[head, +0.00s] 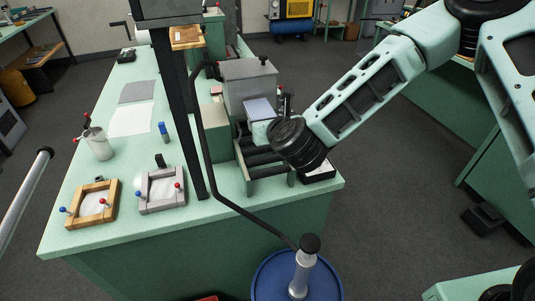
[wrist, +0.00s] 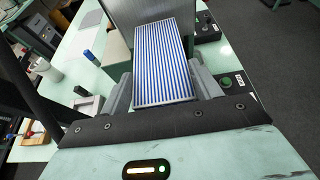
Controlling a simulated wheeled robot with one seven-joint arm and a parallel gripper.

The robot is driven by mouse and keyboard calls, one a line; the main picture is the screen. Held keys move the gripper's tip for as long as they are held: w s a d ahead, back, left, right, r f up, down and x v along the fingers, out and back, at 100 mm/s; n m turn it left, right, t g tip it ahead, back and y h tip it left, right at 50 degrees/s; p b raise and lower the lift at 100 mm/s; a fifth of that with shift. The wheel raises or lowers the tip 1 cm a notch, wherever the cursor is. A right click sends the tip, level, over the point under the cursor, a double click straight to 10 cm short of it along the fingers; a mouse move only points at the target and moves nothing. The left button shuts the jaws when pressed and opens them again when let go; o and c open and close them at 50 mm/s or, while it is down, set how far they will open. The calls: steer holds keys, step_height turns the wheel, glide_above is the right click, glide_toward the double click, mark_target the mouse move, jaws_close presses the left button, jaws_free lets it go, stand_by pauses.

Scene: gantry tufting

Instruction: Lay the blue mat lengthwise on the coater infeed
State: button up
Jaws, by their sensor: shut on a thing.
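The blue mat, striped blue and white (wrist: 163,62), lies between the two grey fingers of my gripper (wrist: 164,92) in the wrist view. My gripper is shut on it, and its long side points away from my wrist toward a grey panel. In the head view the mat (head: 258,108) shows as a pale bluish sheet beside my wrist, in front of the grey coater housing (head: 248,78). The coater infeed, a frame with dark rollers (head: 262,160), is below my gripper. My wrist hides part of it. I cannot tell whether the mat touches the rollers.
A control box with a green button (wrist: 225,82) stands right of the infeed. A dark post (head: 180,110) and bent black tube (head: 203,150) rise at left. Wooden (head: 92,203) and grey (head: 162,190) frames, a cup (head: 99,145) and sheets (head: 131,119) occupy the bench.

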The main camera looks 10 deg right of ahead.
step_height(320, 180, down, 12)
steer(key=p, duration=0.2)
stand_by(0.4)
steer(key=o, duration=1)
steer(key=shift+f, duration=0.1)
